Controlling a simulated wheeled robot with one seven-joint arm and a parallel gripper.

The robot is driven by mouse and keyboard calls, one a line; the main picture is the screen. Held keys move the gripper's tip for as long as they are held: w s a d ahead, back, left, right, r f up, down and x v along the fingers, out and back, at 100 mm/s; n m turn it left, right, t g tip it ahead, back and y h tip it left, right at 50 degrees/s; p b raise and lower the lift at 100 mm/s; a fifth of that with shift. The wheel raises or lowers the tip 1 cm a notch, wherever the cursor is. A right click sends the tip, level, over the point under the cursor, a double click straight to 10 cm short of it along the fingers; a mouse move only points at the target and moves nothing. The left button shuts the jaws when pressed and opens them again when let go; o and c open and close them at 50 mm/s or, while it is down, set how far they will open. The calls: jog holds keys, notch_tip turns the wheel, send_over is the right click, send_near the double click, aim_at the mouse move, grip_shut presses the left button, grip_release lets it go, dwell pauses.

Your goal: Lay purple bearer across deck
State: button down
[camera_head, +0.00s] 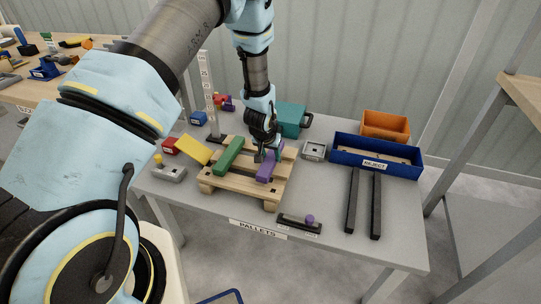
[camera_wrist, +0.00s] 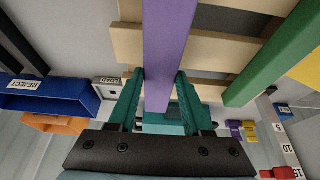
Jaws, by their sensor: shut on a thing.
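The purple bearer (camera_head: 265,172) is at the right part of the wooden pallet deck (camera_head: 240,184), roughly in line with the green bearer (camera_head: 229,155) to its left. My gripper (camera_head: 268,154) is above the deck, shut on the purple bearer. In the wrist view the purple bearer (camera_wrist: 167,50) runs between my teal fingers (camera_wrist: 159,95), over the pale slats (camera_wrist: 215,50). The green bearer (camera_wrist: 272,58) is to its right there, apart from it. Whether the purple bearer touches the slats or hangs just above them, I cannot tell.
A yellow piece (camera_head: 194,149) leans at the pallet's left. A blue REJECT tray (camera_head: 377,164), an orange bin (camera_head: 386,124) and two dark bars (camera_head: 352,200) are on the right. A teal case (camera_head: 291,119) and a white scale post (camera_head: 208,95) stand behind.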

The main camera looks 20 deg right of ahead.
jog(key=shift+f+b, duration=0.85)
jog(key=shift+f, duration=0.25)
jog(key=shift+c, duration=1.3)
grip_release()
jog(key=shift+r, duration=0.1)
jog(key=v, duration=1)
jog(key=shift+a+r+b, duration=0.1)
jog(key=shift+r+b, duration=0.25)
jog(key=shift+b, duration=0.05)
jog(key=w+a+r+n+y+p, duration=0.1)
jog(key=a+r+n+p, duration=0.1)
jog(key=a+r, duration=0.65)
jog(key=a+r+n+y+p, duration=0.1)
jog(key=a+r+n+p, duration=0.1)
jog(key=a+r, duration=0.65)
jog(key=s+a+r+n, duration=0.1)
jog(key=s+a, duration=0.1)
jog(key=a, duration=0.3)
jog(key=s+a+r+n+g+p, duration=0.1)
jog(key=s+a+r, duration=0.1)
jog(key=a, duration=0.4)
jog(key=s+a+r+n+y+p, duration=0.1)
jog(key=s+a+r, duration=0.1)
jog(key=s+a, duration=0.2)
jog(key=shift+s+a+r+g, duration=0.25)
jog(key=shift+a+g, duration=0.15)
jog(key=shift+a, duration=0.3)
